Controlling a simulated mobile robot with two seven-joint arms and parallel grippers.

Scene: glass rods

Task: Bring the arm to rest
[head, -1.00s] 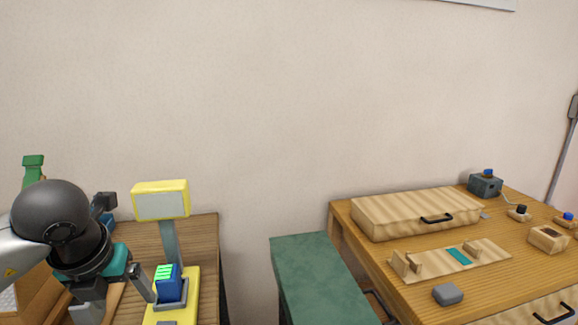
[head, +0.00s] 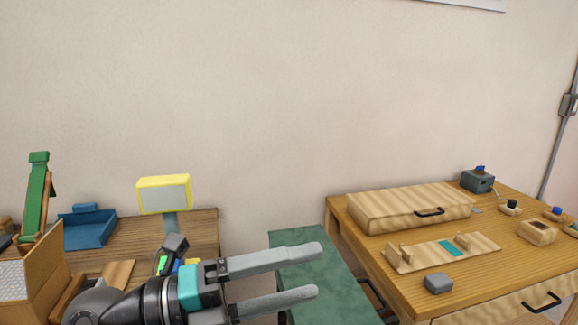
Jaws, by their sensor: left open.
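My left gripper (head: 318,270) points to the right in the lower middle of the head view. Its two grey fingers are apart with nothing between them. They reach over the near side of the green-topped surface (head: 300,245), seen from above, so I cannot tell the height gap. My left arm comes in from the bottom left. My right gripper is not in the view.
A yellow-framed display stand (head: 164,194) is behind my left wrist, its base mostly hidden. A blue tray (head: 90,229) and a green upright piece (head: 37,195) stand at left. The right wooden desk (head: 400,285) holds a wooden case (head: 410,206), a grey block (head: 438,283) and small devices.

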